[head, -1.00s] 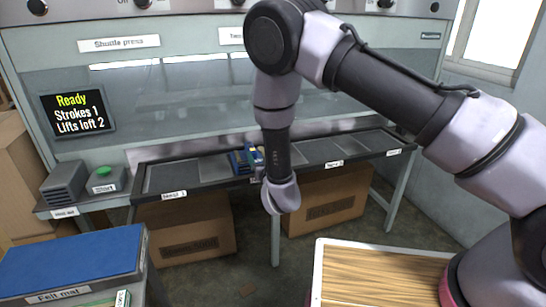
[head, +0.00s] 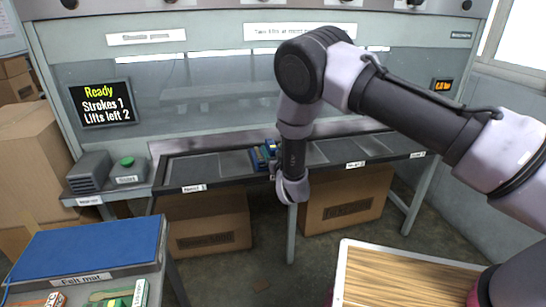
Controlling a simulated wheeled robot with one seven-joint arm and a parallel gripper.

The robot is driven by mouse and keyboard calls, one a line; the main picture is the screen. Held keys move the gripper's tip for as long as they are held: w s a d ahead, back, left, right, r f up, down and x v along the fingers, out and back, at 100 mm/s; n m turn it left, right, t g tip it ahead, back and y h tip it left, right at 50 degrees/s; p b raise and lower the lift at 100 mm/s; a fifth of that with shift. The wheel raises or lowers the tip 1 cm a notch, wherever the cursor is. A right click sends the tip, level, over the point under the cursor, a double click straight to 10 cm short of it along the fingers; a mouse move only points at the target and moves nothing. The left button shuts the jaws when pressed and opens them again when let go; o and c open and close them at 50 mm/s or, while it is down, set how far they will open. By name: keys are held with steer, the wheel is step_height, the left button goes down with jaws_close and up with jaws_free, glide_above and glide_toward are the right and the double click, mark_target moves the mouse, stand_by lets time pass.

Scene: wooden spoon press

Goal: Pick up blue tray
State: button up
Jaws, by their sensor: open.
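A small blue tray (head: 258,160) with a little yellow on it sits on the dark shelf (head: 232,170) of the press, near its middle. My gripper (head: 274,152) is just right of the blue tray at the shelf's front edge. My wrist and forearm hide much of the gripper, and its jaws are open. I cannot tell whether it touches the tray.
A blue felt mat (head: 85,250) covers a side table at lower left, with small green and red items at its front. A wood-grained board (head: 405,280) is at lower right. Cartons (head: 205,225) stand under the shelf. A green start button (head: 127,162) is at left.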

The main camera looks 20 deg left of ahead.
steer(key=shift+w+a, duration=0.25)
steer(key=shift+w, duration=0.15)
steer(key=shift+c, duration=0.3)
jaws_close()
